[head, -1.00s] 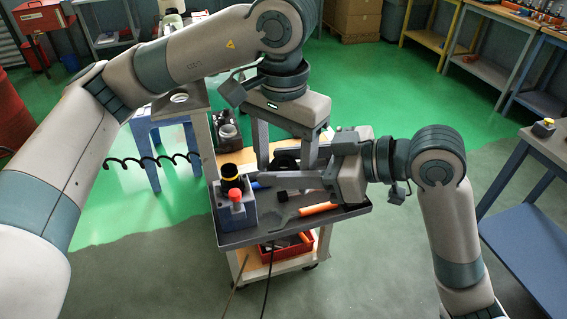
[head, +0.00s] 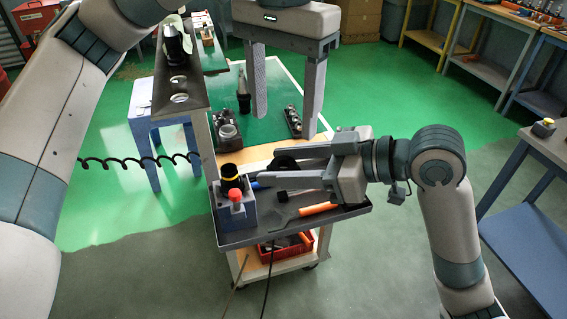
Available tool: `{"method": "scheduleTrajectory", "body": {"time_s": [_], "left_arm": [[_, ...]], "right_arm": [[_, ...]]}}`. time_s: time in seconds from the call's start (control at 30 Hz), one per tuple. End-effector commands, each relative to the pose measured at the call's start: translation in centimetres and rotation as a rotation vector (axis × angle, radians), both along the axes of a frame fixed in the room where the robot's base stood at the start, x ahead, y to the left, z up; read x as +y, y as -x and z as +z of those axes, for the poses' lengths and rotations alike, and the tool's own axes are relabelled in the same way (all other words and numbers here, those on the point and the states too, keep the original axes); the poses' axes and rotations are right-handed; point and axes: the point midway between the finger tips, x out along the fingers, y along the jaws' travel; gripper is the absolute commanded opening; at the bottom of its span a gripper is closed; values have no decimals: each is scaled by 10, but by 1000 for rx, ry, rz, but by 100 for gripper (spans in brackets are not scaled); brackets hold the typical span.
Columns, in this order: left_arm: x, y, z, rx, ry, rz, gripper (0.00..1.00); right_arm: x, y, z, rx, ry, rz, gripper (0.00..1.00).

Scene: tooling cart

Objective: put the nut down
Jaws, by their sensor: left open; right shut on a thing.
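My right gripper (head: 266,170) reaches in from the right, low over the cart's front tray (head: 290,232). It is shut on a dark, rounded thing (head: 286,163), which seems to be the nut. The fingers partly hide it, and I cannot tell whether it touches anything below. My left gripper (head: 284,128) is higher, with its fingers pointing down over the green mat (head: 262,138). It is open, with nothing between its fingers.
A grey-blue block with a red knob (head: 236,195) and a black piece with a yellow ring (head: 230,172) stand at the tray's left. An orange-handled tool (head: 316,209) lies in front. A black tool holder (head: 243,95) stands on the mat. A holed shelf (head: 180,84) rises left.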

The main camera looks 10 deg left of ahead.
Motion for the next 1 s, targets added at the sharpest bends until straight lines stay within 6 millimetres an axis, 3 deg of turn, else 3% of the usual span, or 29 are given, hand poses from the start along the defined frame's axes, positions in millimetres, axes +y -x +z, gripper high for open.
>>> {"method": "scheduleTrajectory", "body": {"time_s": [0.47,0.63,0.77,1.0], "left_arm": [[0,0,5,0,1,0,62],[-10,3,5,31,40,11,62],[-32,8,6,103,134,44,62],[-107,27,32,446,463,196,62]], "right_arm": [[0,0,0,0,-1,0,20],[0,0,0,0,-1,0,20],[0,0,0,0,-1,0,20],[0,0,0,0,-1,0,20]]}}
